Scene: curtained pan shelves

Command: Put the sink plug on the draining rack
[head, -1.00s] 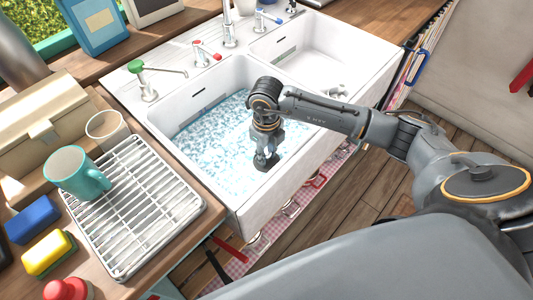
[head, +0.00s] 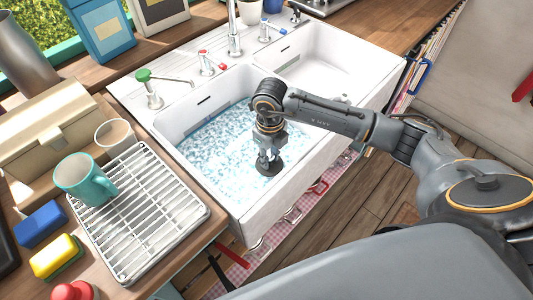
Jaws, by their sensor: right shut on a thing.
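The sink plug (head: 269,168) is a dark round disc with a short upright stem. It hangs under my right gripper (head: 267,152), which points down and is shut on the plug's stem. The plug is over the foamy water in the left basin, near its front wall; I cannot tell its exact height above the water. The draining rack (head: 148,237) is a white wire rack on a tray, on the wooden counter left of the sink. A teal mug (head: 84,179) stands at its back left corner. My left gripper is not in view.
A white cup (head: 115,135) stands behind the rack. A blue sponge (head: 40,224), a yellow sponge (head: 54,256) and a red-topped object (head: 73,291) lie along its left side. Taps, including a green-handled one (head: 150,85), line the sink's back. Most of the rack is bare.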

